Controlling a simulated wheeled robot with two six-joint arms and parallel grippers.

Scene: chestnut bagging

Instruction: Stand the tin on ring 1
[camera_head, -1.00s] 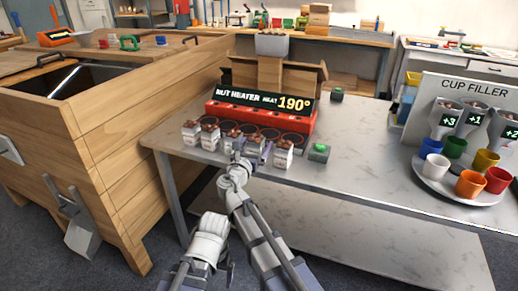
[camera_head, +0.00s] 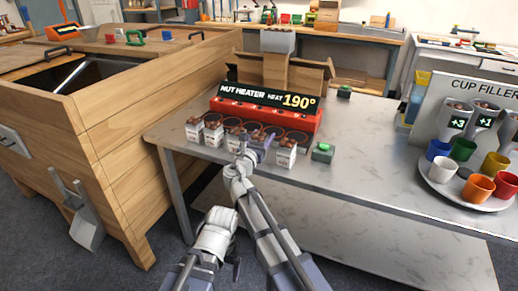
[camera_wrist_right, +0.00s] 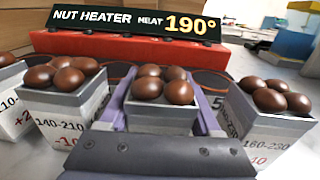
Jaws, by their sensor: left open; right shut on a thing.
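My right gripper (camera_head: 256,149) is at the front edge of the nut heater (camera_head: 265,111). In the right wrist view its purple fingers are shut on a grey-and-white tin (camera_wrist_right: 160,121) filled with brown chestnuts. Similar filled tins stand on both sides of it: a tin marked 140-210 (camera_wrist_right: 68,117) to the left and a tin marked 160-230 (camera_wrist_right: 268,132) to the right. Dark rings (camera_head: 297,137) lie along the red heater's front. I cannot tell which is ring 1, nor whether the held tin touches the surface. My left gripper (camera_head: 236,268) is open, low in front of the table.
A green button box (camera_head: 322,152) stands right of the tins. The cup filler (camera_head: 478,90) and a round tray (camera_head: 437,185) of coloured cups are at the right. A large wooden bin (camera_head: 125,120) stands left of the table. The middle tabletop (camera_head: 375,140) is clear.

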